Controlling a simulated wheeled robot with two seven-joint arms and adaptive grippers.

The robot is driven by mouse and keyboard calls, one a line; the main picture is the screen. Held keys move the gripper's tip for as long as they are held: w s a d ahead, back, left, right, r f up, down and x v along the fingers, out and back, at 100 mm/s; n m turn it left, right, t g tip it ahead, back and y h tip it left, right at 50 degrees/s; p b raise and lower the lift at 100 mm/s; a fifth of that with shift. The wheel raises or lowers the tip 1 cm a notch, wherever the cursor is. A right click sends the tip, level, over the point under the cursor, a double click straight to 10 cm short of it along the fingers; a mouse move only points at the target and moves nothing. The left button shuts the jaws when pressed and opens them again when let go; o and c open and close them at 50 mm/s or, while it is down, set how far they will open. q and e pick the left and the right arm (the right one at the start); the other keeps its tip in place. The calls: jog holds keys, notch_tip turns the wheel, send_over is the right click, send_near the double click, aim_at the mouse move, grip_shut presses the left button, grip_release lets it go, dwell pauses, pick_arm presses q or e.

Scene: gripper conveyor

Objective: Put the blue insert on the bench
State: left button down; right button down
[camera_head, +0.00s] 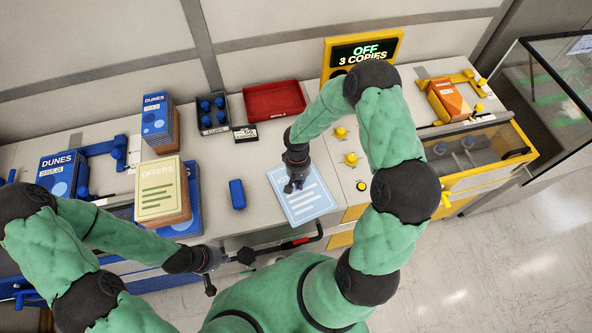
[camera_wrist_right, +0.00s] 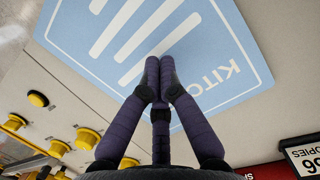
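The blue insert (camera_head: 308,203) is a light blue sheet with white stripes, near the bench's front edge, right of centre. In the right wrist view the insert (camera_wrist_right: 95,55) shows its printed letters and looks flat against the bench (camera_head: 250,165). My right gripper (camera_head: 293,186) points down over the insert's upper left part. In the wrist view its fingers (camera_wrist_right: 158,68) are together with their tips over the insert; I cannot tell whether they pinch it. My left gripper (camera_head: 232,272) is by the bench's front edge, fingers spread and empty.
A stack of OFFERS sheets (camera_head: 160,190) and blue DUNES stacks (camera_head: 155,117) stand at left. A blue block (camera_head: 237,194) lies left of the insert. A red tray (camera_head: 275,101) and a dark box with blue pegs (camera_head: 212,112) are behind. Yellow knobs (camera_head: 350,159) stand at right.

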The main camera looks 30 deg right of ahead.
aim_at(301, 198)
jog(key=s, duration=0.2)
jog(key=shift+s+a, duration=0.35)
jog(key=shift+s, duration=0.05)
jog(key=shift+s+f+p, duration=0.1)
jog(key=shift+f+p, duration=0.15)
jog(key=shift+p, duration=0.2)
jog(key=shift+f+b, duration=0.55)
jog(key=shift+b, duration=0.05)
jog(key=shift+s+a+f, duration=0.1)
jog(key=shift+f, duration=0.05)
